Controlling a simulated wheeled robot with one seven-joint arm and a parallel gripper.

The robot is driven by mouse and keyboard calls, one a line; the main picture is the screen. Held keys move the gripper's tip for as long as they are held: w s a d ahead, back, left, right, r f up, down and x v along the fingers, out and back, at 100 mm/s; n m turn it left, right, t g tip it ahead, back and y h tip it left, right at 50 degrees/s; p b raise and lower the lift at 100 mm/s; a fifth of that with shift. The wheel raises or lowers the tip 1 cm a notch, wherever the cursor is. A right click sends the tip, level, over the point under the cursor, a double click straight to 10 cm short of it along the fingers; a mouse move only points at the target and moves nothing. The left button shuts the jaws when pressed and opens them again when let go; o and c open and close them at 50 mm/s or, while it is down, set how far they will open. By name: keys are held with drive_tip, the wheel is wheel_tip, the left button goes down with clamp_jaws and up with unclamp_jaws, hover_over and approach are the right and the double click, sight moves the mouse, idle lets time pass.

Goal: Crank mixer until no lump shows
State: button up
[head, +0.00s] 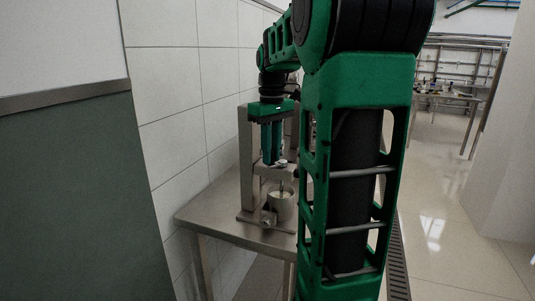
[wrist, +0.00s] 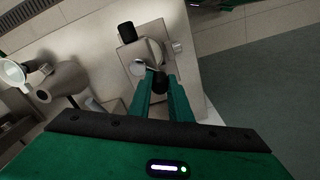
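The mixer (head: 247,150) is a grey metal stand on a steel table against the tiled wall. A pale bowl (head: 281,205) sits at its foot, with a thin shaft reaching down into it. The bowl's contents are too small to judge for lumps. In the wrist view, the mixer's metal housing (wrist: 136,52) lies beyond my fingertips. My gripper (head: 272,162) points down at the mixer's upper part. In the wrist view, the dark crank knob (wrist: 159,84) fills the gap between my fingertips (wrist: 161,80), and they appear closed on it.
The steel table (head: 215,221) has bare room left of the mixer. The tiled wall (head: 175,85) stands close behind. A grey cylinder (wrist: 63,80) and a white-rimmed round vessel (wrist: 14,73) show left in the wrist view. My arm hides the table's right part.

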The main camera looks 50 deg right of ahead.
clamp_jaws()
drive_tip(key=shift+w+d+m, duration=0.15)
drive_tip(key=shift+w+m, duration=0.15)
drive_tip(key=shift+m, duration=0.5)
drive_tip(key=shift+w+d+m, duration=0.1)
drive_tip(key=shift+w+m, duration=0.15)
drive_tip(key=shift+m, duration=0.55)
drive_tip(key=o, duration=0.7)
unclamp_jaws()
drive_tip(key=shift+c, duration=0.2)
wheel_tip(320, 180, up, 11)
drive_tip(key=shift+f, duration=0.15)
drive_tip(key=shift+w, duration=0.1)
